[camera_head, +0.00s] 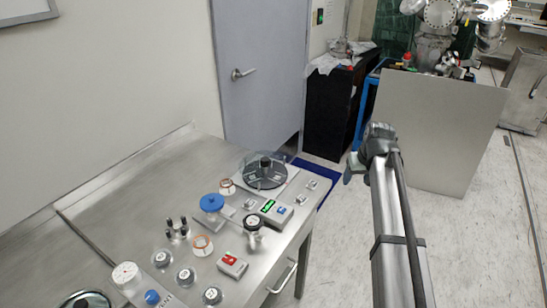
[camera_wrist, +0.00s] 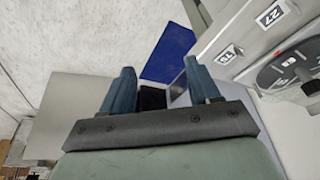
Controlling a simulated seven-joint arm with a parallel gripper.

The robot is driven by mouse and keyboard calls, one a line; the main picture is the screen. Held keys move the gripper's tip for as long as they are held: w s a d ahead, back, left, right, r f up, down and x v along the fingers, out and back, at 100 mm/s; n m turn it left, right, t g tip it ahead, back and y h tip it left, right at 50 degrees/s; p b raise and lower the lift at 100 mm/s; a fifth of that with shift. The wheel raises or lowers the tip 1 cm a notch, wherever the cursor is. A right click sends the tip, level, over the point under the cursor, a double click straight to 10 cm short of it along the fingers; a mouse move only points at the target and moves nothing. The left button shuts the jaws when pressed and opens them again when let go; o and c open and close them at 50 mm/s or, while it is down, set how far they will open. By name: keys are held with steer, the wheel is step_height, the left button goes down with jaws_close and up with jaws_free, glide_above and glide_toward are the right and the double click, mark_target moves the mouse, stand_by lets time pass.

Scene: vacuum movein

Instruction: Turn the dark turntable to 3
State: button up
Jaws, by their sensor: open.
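The dark turntable (camera_head: 265,173) is a round dark disc with a black central knob, on a pale square base at the far right corner of the steel bench. Its markings are too small to read in the head view. Part of the turntable (camera_wrist: 285,70) shows at the right edge of the wrist view, with pale marks on its face. My gripper (camera_head: 352,168) is to the right of the turntable, off the bench and above the floor. In the wrist view my gripper (camera_wrist: 158,85) has its two fingers apart with nothing between them.
The steel bench (camera_head: 140,180) holds a blue-topped valve (camera_head: 212,204), a box with a green display (camera_head: 271,210), a gauge (camera_head: 252,222) and a red-switch box (camera_head: 232,264) nearby. Small labelled blocks (camera_wrist: 270,15) stand near the turntable. A blue mat (camera_wrist: 168,52) lies on the floor.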

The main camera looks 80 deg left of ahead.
steer(key=s+a+r+n, duration=0.1)
steer(key=s+a+r, duration=0.3)
steer(key=s, duration=0.3)
steer(key=s+a+r+n, duration=0.1)
steer(key=s+a+r, duration=0.25)
steer(key=s, duration=0.25)
steer(key=n+g, duration=0.1)
steer(key=n, duration=0.1)
glide_toward(265, 159)
steer(key=shift+y, duration=0.5)
steer(key=x, duration=0.8)
steer(key=shift+d+f, duration=0.15)
steer(key=shift+f, duration=0.25)
jaws_close()
